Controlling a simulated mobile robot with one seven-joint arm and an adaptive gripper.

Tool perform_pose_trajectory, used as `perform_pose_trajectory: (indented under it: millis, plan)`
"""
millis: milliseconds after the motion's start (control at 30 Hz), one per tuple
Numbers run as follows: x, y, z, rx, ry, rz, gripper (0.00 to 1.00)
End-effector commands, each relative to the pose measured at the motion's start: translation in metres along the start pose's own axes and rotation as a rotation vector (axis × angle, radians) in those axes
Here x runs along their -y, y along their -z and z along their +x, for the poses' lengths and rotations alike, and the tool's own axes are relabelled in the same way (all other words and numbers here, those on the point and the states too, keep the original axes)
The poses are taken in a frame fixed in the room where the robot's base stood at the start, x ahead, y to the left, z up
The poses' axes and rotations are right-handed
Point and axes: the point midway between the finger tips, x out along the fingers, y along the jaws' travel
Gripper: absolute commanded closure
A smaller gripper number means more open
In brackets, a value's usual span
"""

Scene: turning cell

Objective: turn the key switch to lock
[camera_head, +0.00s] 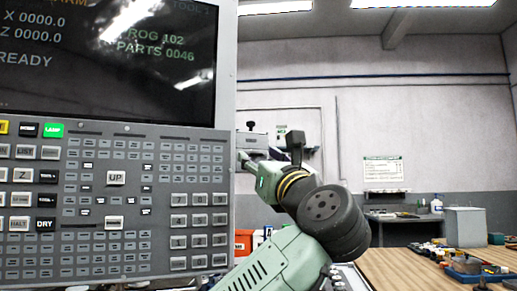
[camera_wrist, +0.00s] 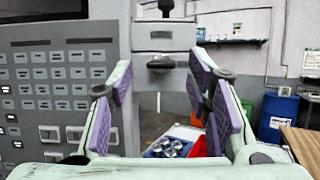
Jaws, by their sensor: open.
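A dark knob (camera_wrist: 160,64), which looks like the key switch, is on the front of a grey box (camera_wrist: 178,38) beside the control panel. Its grip lies roughly level across the picture. My gripper (camera_wrist: 162,80) is open with purple pads on either side of the knob in the wrist view, and nothing is between them. I cannot tell how far the fingertips are from the knob. In the head view my gripper (camera_head: 243,160) is at the panel's right edge, just below the grey box (camera_head: 252,141). The knob is not clear there, and any lock marking is unreadable.
The control panel (camera_head: 120,215) with many buttons and a screen (camera_head: 110,60) fills the left. A black knob (camera_head: 251,125) stands on top of the grey box. A wooden bench (camera_head: 405,270) with tools is at right. A blue bin (camera_wrist: 277,112) stands behind.

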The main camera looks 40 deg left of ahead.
Motion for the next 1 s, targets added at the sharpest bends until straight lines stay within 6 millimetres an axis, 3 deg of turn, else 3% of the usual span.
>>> perform_pose_trajectory:
  millis: [200, 500, 1000]
  plan:
    - [0.0, -0.001, 0.019, 0.0, 0.0, 0.0, 0.55]
    - [0.001, 0.0, 0.021, 0.001, 0.001, -0.001, 0.55]
    - [0.0, 0.0, 0.021, 0.001, 0.001, -0.001, 0.88]
